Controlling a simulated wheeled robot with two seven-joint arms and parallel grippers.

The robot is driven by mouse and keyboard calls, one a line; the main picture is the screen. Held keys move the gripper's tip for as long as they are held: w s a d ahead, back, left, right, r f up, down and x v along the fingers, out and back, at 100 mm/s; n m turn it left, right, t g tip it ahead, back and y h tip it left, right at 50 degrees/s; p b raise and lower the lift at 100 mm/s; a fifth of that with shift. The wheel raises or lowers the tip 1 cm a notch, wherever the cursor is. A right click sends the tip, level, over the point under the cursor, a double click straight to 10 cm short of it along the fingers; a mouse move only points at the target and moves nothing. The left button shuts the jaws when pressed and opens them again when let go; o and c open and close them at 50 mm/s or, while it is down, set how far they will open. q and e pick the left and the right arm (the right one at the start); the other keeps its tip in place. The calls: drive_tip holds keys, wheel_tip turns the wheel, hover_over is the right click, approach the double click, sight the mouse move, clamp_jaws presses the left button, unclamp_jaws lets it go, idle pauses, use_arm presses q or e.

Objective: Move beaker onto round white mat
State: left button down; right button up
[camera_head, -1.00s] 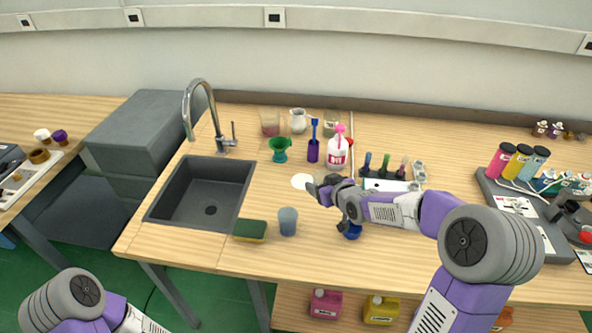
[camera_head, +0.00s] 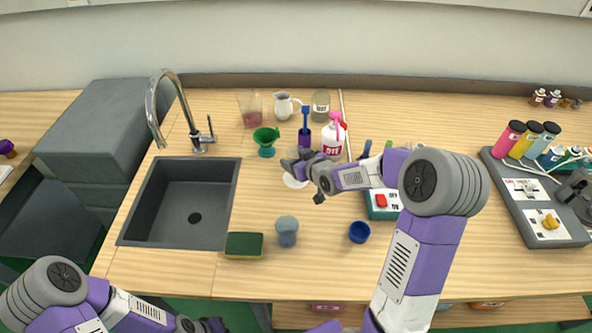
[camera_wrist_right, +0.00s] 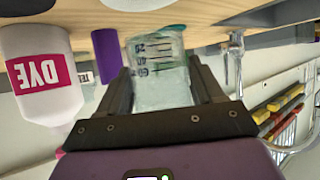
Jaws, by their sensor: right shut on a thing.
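The clear glass beaker (camera_wrist_right: 160,78) with dark printed marks is between the fingers of my right gripper (camera_wrist_right: 165,85) in the right wrist view, which looks upside down. My right gripper (camera_head: 290,163) is shut on it at the round white mat (camera_head: 294,181). The mat is partly hidden by the gripper. The beaker is hard to make out in the head view, and I cannot tell whether its base touches the mat. My left gripper (camera_head: 207,325) is at the bottom edge of the head view, too small and cut off to read.
A white DYE bottle (camera_head: 332,138), a purple holder (camera_head: 304,138) and a green funnel (camera_head: 267,140) stand close behind the mat. A blue-grey cup (camera_head: 287,231), a sponge (camera_head: 244,245) and a blue bowl (camera_head: 359,232) are in front. The sink (camera_head: 185,202) is at left.

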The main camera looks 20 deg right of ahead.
drive_tip(key=shift+w+f+b, duration=0.1)
drive_tip(key=shift+f+b, duration=0.35)
drive_tip(key=shift+f, duration=1.45)
drive_tip(key=shift+f, duration=0.1)
drive_tip(key=o, duration=1.1)
drive_tip(key=shift+c, duration=0.2)
drive_tip(key=shift+s+d+r, duration=0.1)
drive_tip(key=shift+s+r, duration=0.15)
drive_tip(key=shift+r, duration=0.05)
drive_tip(key=p+v, duration=0.2)
drive_tip(key=v, duration=0.9)
drive_tip(key=shift+s+p, duration=0.3)
